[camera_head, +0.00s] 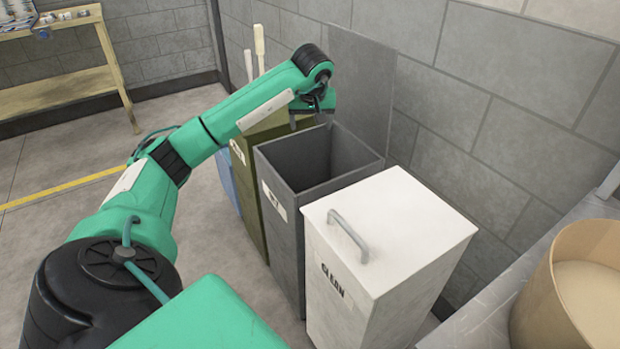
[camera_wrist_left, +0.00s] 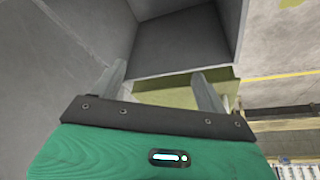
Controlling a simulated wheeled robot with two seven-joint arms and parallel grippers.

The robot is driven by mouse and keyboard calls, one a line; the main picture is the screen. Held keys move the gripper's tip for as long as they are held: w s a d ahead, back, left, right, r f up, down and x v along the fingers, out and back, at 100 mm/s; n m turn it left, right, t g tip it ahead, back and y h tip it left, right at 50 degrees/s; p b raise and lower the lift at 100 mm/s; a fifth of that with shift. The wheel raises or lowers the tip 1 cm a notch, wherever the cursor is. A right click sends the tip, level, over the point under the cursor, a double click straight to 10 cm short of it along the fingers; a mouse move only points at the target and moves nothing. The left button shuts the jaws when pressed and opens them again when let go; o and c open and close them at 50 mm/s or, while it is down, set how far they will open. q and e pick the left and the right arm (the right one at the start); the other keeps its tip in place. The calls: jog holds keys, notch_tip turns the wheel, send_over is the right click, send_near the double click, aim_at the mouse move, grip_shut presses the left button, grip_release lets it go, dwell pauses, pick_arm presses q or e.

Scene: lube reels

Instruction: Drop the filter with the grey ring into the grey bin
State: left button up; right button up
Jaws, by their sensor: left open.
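The grey bin (camera_head: 283,235) stands between the white bin and the olive bin, its lid (camera_head: 361,92) raised against the wall. Its mouth is open and the inside that shows looks empty; the bottom is hidden. My left gripper (camera_head: 318,101) is over the back of the bins, near the grey bin's far left rim. In the left wrist view its two fingers (camera_wrist_left: 163,84) are apart with nothing between them, and the grey bin's dark inside (camera_wrist_left: 187,40) shows beyond them. No filter with a grey ring shows in either view. My right gripper is not in view.
A white bin (camera_head: 400,225) marked CLEAN, lid shut, stands nearest. An olive bin (camera_head: 247,190) and a blue bin (camera_head: 226,179) stand beyond. A grey block wall (camera_head: 480,100) is close behind. A tan round container (camera_head: 575,290) sits at right, a wooden bench (camera_head: 60,95) far left.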

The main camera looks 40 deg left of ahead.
pick_arm(q)
jog(key=v, duration=0.6)
jog(key=shift+f+p, duration=0.1)
jog(key=shift+p, duration=0.2)
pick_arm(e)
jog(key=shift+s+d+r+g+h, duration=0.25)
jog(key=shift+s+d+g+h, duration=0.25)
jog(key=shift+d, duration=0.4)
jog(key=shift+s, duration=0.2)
